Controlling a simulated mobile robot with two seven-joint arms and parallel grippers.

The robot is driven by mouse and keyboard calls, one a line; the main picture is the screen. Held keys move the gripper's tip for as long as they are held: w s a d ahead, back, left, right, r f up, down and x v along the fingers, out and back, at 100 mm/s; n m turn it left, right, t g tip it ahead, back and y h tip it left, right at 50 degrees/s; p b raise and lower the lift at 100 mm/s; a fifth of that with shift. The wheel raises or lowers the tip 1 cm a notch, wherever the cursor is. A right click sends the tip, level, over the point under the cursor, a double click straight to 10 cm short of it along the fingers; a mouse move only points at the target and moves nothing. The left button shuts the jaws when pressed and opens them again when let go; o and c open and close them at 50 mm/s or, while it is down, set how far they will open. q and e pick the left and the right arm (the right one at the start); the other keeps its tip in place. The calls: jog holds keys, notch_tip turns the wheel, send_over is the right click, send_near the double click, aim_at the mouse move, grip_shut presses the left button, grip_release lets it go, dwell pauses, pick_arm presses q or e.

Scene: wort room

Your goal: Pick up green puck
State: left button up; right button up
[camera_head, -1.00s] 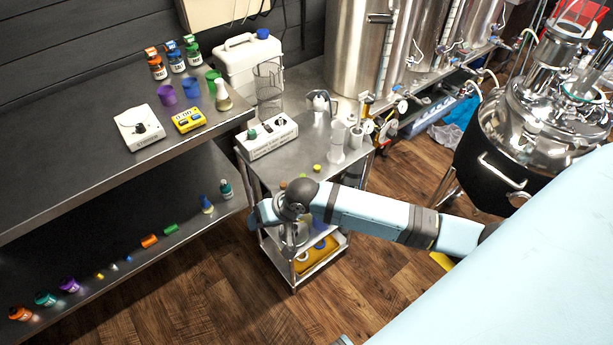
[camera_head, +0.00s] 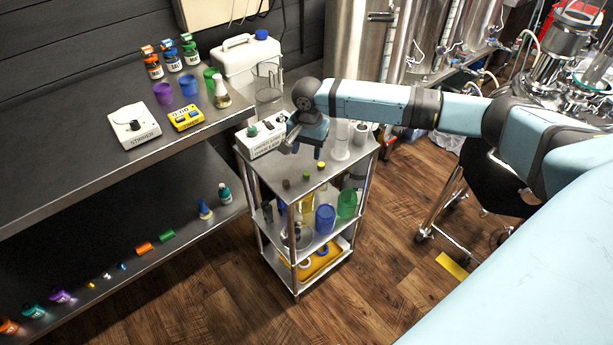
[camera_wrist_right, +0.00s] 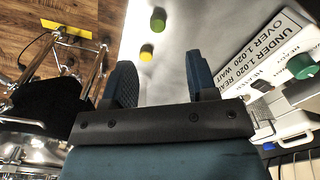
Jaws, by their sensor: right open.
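A small green puck (camera_head: 306,177) lies on the metal top of the cart (camera_head: 335,178). The green puck also shows near the top of the right wrist view (camera_wrist_right: 158,20). A yellow puck (camera_head: 321,165) lies close to it and shows nearer my fingers in the wrist view (camera_wrist_right: 146,51). My left gripper is not in view.
A white box with a green knob (camera_head: 262,136) stands at the cart's back left. The cart's lower shelves hold a blue cup (camera_head: 325,218) and other vessels. A dark workbench (camera_head: 70,150) is at the left.

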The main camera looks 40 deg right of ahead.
aim_at(307, 173)
notch_tip(307, 173, down, 8)
jog(key=shift+s+f+b, duration=0.1)
jog(key=shift+f+b, duration=0.1)
jog(key=shift+b, duration=0.1)
grip_shut()
dwell(0.3)
